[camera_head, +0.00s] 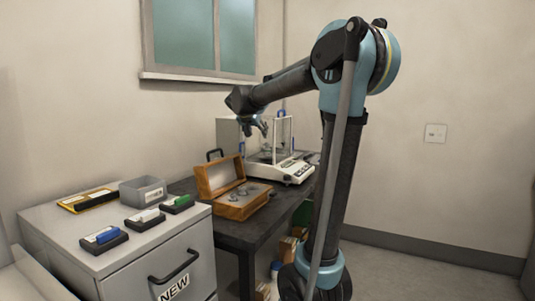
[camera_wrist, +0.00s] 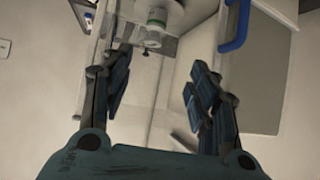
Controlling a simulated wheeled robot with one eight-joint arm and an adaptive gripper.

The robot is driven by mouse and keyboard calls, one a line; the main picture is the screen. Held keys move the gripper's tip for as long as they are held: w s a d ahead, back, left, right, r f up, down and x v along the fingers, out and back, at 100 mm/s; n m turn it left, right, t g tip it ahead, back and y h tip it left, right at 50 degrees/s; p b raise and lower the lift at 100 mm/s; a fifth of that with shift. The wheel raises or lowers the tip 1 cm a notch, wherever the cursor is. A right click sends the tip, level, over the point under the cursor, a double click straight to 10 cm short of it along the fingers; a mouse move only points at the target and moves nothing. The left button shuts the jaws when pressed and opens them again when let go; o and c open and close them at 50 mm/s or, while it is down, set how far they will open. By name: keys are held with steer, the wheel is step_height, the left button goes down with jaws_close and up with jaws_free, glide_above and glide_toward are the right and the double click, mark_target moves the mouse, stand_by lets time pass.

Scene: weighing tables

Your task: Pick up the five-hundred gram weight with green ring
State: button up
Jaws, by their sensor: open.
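In the wrist view, a pale, round object with a green band (camera_wrist: 157,20), seemingly the weight with the green ring, stands at the top of the picture, inside the glass-walled balance. My gripper (camera_wrist: 148,75) is open and empty, its two dark-blue fingers spread to either side, with the object beyond the tips and between their lines. In the head view my gripper (camera_head: 264,129) hangs at the upper part of the white balance (camera_head: 290,174). The weight cannot be made out there.
An open wooden box (camera_head: 236,211) with several grey weights stands on the dark table (camera_head: 262,226), left of the balance. A blue handle (camera_wrist: 235,25) is close to the right finger. A grey cabinet (camera_head: 150,241) at left bears a tray (camera_head: 143,191) and coloured erasers or stamps.

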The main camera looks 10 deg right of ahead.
mark_target(266, 144)
steer(key=shift+s+d+f+x, duration=0.1)
steer(key=shift+d+x, duration=0.05)
steer(key=shift+x, duration=2.65)
steer(key=shift+s+d+f+x, duration=0.1)
steer(key=shift+s+d+x, duration=0.05)
steer(key=shift+x, duration=2.6)
steer(key=shift+s+d+x, duration=0.1)
steer(key=shift+d+x, duration=0.05)
steer(key=shift+x, duration=2.65)
steer(key=c, duration=1.3)
steer(key=shift+r, duration=0.1)
